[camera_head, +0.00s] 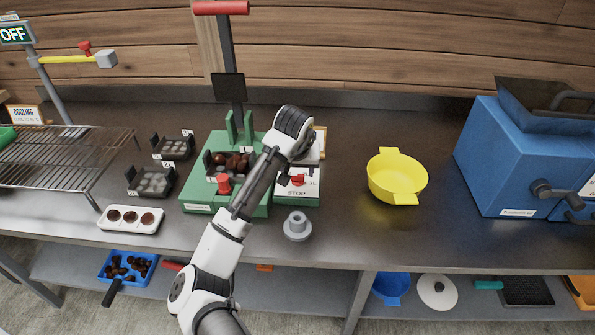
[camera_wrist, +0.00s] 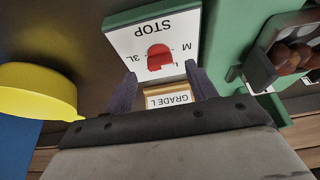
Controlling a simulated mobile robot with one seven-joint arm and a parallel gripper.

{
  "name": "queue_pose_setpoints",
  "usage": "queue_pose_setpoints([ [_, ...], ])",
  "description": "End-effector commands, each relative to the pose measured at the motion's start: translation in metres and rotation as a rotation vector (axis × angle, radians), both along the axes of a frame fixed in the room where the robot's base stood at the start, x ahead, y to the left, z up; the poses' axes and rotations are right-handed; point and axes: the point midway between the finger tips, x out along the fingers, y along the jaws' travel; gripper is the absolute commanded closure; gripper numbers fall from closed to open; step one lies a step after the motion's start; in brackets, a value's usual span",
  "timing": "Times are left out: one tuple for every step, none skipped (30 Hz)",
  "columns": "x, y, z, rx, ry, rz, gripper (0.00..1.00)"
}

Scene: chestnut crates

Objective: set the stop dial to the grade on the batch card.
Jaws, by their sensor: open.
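The stop dial is a red knob (camera_wrist: 158,58) on a white plate marked STOP (camera_wrist: 125,40), which appears upside down in the wrist view. The marks M, L and 3L show around the knob, which hides part of the scale. I cannot tell which mark it points to. The batch card (camera_wrist: 170,100) reads GRADE L and stands just beyond the plate, partly hidden by my gripper. My gripper (camera_wrist: 160,86) is open and empty, its fingers above the plate's card-side edge, either side of the card. In the head view my wrist hangs over the dial plate (camera_head: 307,191).
The green press (camera_head: 195,192) with a dark tray of chestnuts (camera_head: 232,161) stands left of the dial. A grey stepped part (camera_head: 297,226) is in front. A yellow bowl (camera_head: 397,177) and blue machine (camera_head: 510,170) stand right. Bare counter lies between dial and bowl.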

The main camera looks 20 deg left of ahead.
Motion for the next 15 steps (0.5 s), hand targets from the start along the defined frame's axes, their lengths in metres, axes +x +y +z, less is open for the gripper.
queue_pose_setpoints([
  [0.002, 0.002, -0.007, -0.001, 0.003, 0.002, 0.44],
  [0.004, 0.002, -0.010, 0.000, 0.002, 0.002, 0.44],
  [0.006, 0.003, -0.015, 0.000, 0.002, 0.002, 0.44],
  [0.007, 0.003, -0.018, 0.000, 0.001, 0.002, 0.44],
  [0.008, 0.003, -0.020, 0.000, 0.001, 0.001, 0.44],
  [0.009, 0.003, -0.023, 0.000, 0.001, 0.001, 0.44],
  [0.010, 0.004, -0.025, 0.001, -0.001, 0.001, 0.44],
  [0.011, 0.004, -0.026, 0.001, -0.001, 0.001, 0.44],
  [0.011, 0.004, -0.027, 0.001, -0.001, 0.000, 0.44],
  [0.011, 0.004, -0.028, 0.001, -0.001, 0.000, 0.44],
  [0.012, 0.004, -0.029, 0.001, -0.001, 0.000, 0.44],
  [0.012, 0.004, -0.029, 0.001, -0.001, 0.000, 0.44],
  [0.012, 0.004, -0.029, 0.001, -0.001, 0.000, 0.44],
  [0.012, 0.004, -0.029, 0.001, -0.001, 0.000, 0.44],
  [0.012, 0.004, -0.029, 0.001, -0.001, 0.000, 0.44],
])
